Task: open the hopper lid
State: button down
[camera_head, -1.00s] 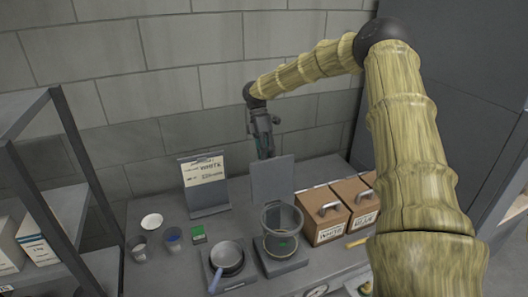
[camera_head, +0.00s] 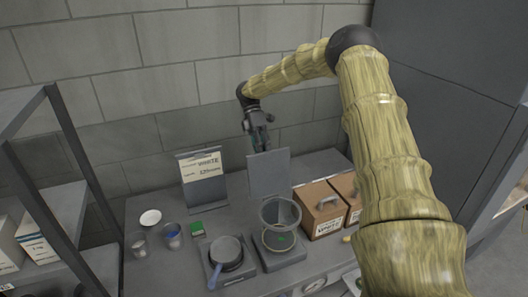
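The hopper (camera_head: 279,214) is a round, see-through, funnel-like bowl on a dark grey base on the counter. A flat grey square panel (camera_head: 269,173), which looks like its lid, stands nearly upright at the hopper's back edge, so the hopper's top is uncovered. My gripper (camera_head: 261,148) points down just behind and above the panel's top edge, near the wall. Its fingertips are partly hidden by the panel. I cannot tell whether it touches the panel, or whether its fingers are open or shut.
Two brown boxes with handled lids (camera_head: 322,211) stand right of the hopper. A dark pan (camera_head: 226,250) on a base, cups (camera_head: 173,235), a white dish (camera_head: 150,218) and a sign (camera_head: 202,180) are to the left. A shelf rack (camera_head: 65,200) stands far left.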

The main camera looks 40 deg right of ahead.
jog(key=c, duration=1.7)
grip_release()
jog(key=shift+f, duration=0.3)
jog(key=shift+o, duration=1.4)
jog(key=shift+w+f, duration=0.1)
jog(key=shift+w, duration=0.15)
jog(key=v, duration=1.2)
jog(key=shift+d, duration=0.25)
